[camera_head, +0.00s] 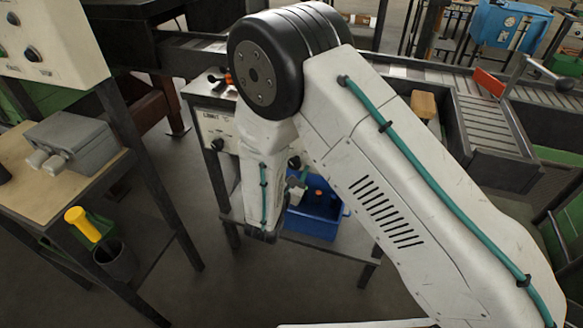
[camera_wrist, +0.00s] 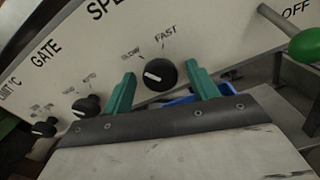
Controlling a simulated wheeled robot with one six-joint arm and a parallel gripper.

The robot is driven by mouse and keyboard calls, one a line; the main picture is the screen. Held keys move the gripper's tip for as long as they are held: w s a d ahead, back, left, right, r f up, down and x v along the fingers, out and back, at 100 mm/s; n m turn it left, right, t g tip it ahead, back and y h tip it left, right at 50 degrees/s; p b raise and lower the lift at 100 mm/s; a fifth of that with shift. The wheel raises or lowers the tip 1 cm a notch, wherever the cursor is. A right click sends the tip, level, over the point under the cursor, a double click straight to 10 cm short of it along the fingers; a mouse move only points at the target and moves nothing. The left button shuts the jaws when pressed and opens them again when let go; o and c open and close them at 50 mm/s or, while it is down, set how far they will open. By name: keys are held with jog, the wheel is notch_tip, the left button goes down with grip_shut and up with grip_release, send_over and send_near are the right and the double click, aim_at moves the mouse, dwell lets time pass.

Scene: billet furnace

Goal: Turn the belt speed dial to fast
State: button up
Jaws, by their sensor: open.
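The belt speed dial (camera_wrist: 160,74) is a round black knob with a white pointer mark on the tilted white panel (camera_wrist: 215,35), under lettering that starts "SPE". SLOW is printed at its upper left and FAST above it. The white mark lies on the knob's left side, nearer SLOW than FAST. My gripper (camera_wrist: 160,71) is open, with one green finger on each side of the dial. I cannot tell whether either finger touches it. In the head view my arm covers much of the control panel (camera_head: 216,127), and the dial cannot be made out there.
Two smaller black knobs, one under GATE (camera_wrist: 87,106) and one farther left (camera_wrist: 45,127), sit left of the dial. A green-knobbed lever (camera_wrist: 304,46) sticks out at right near OFF. A blue bin (camera_head: 318,222) stands on the shelf below; a workbench (camera_head: 25,165) is at left.

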jog(key=c, duration=1)
jog(key=shift+m, duration=0.4)
jog(key=m, duration=0.2)
jog(key=shift+m, duration=0.4)
jog(key=m, duration=0.3)
jog(key=shift+m, duration=0.4)
jog(key=m, duration=0.6)
jog(key=shift+m, duration=0.4)
jog(key=o, duration=1)
